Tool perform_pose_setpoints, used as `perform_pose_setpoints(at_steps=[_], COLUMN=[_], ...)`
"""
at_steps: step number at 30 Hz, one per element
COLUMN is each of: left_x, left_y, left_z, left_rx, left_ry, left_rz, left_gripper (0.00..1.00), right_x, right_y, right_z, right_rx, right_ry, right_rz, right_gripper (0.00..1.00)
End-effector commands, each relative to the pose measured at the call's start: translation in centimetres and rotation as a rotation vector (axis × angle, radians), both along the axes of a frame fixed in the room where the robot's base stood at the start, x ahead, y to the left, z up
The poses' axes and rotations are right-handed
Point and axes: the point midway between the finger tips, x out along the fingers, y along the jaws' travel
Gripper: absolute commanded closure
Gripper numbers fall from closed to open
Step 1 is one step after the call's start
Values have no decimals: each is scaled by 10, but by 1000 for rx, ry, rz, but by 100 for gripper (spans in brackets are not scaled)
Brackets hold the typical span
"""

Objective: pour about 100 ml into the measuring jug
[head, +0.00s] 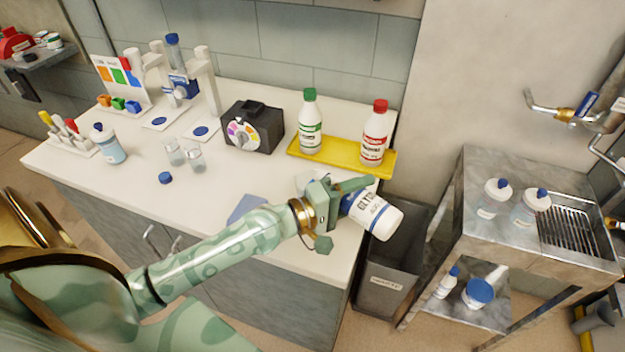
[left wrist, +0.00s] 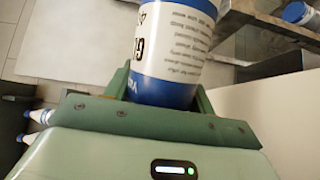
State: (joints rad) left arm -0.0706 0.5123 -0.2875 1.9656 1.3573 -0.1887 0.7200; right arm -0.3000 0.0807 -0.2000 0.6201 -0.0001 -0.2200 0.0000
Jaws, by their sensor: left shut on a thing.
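My left gripper (head: 345,205) is shut on a white bottle (head: 376,215) with blue bands and dark lettering. The bottle lies tilted well over, its white end toward the lower right, above the counter's right front edge. In the left wrist view the bottle (left wrist: 172,50) sits between the fingers, a blue band at the jaws. I cannot make out its mouth or any liquid leaving it. A pale, clear-looking shape (head: 303,180) stands partly hidden behind the gripper; I cannot tell whether it is the measuring jug. My right gripper is not in view.
A yellow tray (head: 343,159) holds a green-capped bottle (head: 310,122) and a red-capped bottle (head: 374,133). A black dial box (head: 253,127), two small glasses (head: 184,155) and a loose blue cap (head: 165,178) are on the counter. A grey bin (head: 385,285) and steel cart (head: 480,250) stand right.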

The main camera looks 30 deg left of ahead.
Motion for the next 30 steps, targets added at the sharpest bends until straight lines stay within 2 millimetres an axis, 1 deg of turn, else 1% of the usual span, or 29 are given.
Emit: perform_pose_setpoints(at_steps=[30], left_x=[0], left_y=[1], left_z=[4], left_rx=[-55], left_ry=[8], left_rz=[0], left_gripper=[77], right_x=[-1], right_y=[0], right_z=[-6], right_rx=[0], right_ry=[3], right_rz=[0], right_gripper=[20])
